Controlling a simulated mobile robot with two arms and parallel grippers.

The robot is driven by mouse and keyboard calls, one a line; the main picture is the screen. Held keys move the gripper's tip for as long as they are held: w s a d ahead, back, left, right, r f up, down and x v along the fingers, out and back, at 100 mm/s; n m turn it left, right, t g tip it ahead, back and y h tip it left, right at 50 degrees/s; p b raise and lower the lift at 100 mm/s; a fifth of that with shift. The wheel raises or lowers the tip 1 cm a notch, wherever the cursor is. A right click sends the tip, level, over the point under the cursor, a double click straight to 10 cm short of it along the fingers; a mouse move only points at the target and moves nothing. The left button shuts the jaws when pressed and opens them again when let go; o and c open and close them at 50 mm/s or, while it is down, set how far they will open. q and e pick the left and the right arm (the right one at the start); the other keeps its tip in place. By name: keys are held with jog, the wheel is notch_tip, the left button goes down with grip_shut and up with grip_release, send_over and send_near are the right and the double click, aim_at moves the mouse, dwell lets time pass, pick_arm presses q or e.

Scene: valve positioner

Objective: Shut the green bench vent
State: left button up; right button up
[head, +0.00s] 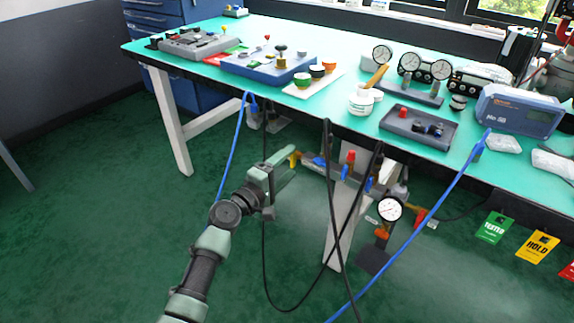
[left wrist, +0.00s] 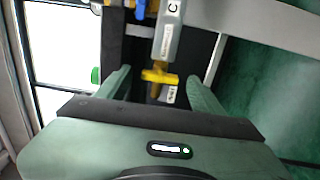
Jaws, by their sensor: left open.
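A yellow T-shaped handle (left wrist: 160,77) sits on the end of a grey labelled pipe block (left wrist: 168,40) in the left wrist view. It appears between and beyond my two fingertips, not touching either. In the head view the yellow handle (head: 294,159) is just past my left gripper (head: 282,166), under the bench's front edge. My left gripper is open and empty; it also shows in the left wrist view (left wrist: 160,88). A small green knob (left wrist: 95,75) is left of the fingers there. I cannot tell which part is the green vent. My right gripper is not in view.
The green-topped bench (head: 225,85) carries instruments and gauges. Under it, red and blue valve handles (head: 351,157) and a dial gauge (head: 389,209) stand beside a bench leg. Black cables (head: 330,190) and a blue hose (head: 235,145) hang near my arm. The floor at left is clear.

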pick_arm(q)
jog(key=p+v, duration=0.1)
jog(key=v, duration=0.6)
jog(key=shift+s+a, duration=0.25)
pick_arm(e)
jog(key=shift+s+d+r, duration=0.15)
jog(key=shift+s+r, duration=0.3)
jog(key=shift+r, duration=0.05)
